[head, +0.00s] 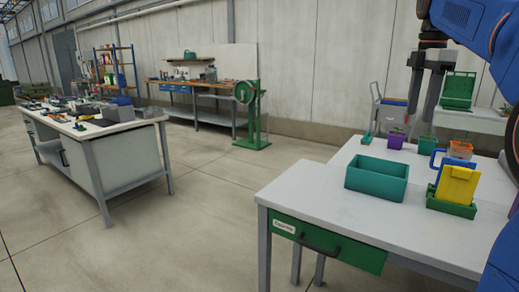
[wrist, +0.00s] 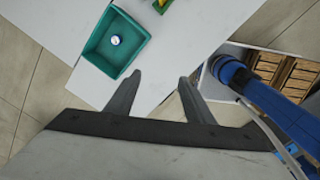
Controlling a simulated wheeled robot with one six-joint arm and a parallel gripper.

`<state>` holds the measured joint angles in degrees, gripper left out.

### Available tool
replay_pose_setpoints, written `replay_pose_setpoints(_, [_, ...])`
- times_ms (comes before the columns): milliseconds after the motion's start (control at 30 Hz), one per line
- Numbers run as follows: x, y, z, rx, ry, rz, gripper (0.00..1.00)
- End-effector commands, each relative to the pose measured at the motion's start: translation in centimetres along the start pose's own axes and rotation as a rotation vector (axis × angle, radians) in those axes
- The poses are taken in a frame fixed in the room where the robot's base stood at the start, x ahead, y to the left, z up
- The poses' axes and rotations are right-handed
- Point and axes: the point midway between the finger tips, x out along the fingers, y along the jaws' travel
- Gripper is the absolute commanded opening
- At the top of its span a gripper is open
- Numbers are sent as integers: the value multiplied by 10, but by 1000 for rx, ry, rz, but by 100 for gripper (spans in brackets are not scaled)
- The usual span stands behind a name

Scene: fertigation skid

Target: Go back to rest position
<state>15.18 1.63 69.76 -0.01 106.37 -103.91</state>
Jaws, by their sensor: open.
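My gripper (head: 427,92) hangs from the blue arm at the upper right of the head view, fingers pointing down above the white table (head: 320,205). Its two fingers are apart with nothing between them. In the wrist view the gripper (wrist: 158,92) is also open and empty. Beyond the fingertips there, a teal bin (wrist: 92,52) stands on the table with a small round silver and blue item (wrist: 115,40) inside. The same teal bin (head: 376,184) shows in the head view, where its inside is mostly hidden.
A green holder with a yellow piece (head: 457,186) stands right of the bin. Small purple (head: 396,139), teal and orange containers stand behind. The table has a green drawer (head: 328,245). Another workbench (head: 100,135) is at left, with open floor between.

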Motion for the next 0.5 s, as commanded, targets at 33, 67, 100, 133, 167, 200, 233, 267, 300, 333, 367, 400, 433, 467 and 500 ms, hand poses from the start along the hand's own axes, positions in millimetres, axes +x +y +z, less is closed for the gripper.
replay_pose_setpoints(33, [2,-6,-4,23,-2,7,48])
replay_pose_setpoints(67, [4,-8,-6,40,-2,10,48])
replay_pose_setpoints(100, [7,-12,-9,65,-3,17,48])
replay_pose_setpoints(133, [10,-16,-12,85,-3,22,48])
replay_pose_setpoints(167, [12,-19,-15,105,-4,26,48])
replay_pose_setpoints(200, [16,-24,-19,136,-4,35,48])
replay_pose_setpoints(233, [20,-29,-22,162,-4,40,48])
replay_pose_setpoints(267, [24,-33,-26,190,-4,48,48])
replay_pose_setpoints(300, [30,-41,-31,232,-3,58,48])
replay_pose_setpoints(333, [35,-47,-35,266,-2,66,48])
replay_pose_setpoints(367, [41,-54,-40,303,-1,76,48])
replay_pose_setpoints(400, [49,-63,-46,351,2,88,48])
replay_pose_setpoints(433, [56,-70,-50,390,5,96,48])
replay_pose_setpoints(467, [62,-76,-53,426,8,106,48])
replay_pose_setpoints(500, [71,-86,-59,476,13,118,48])
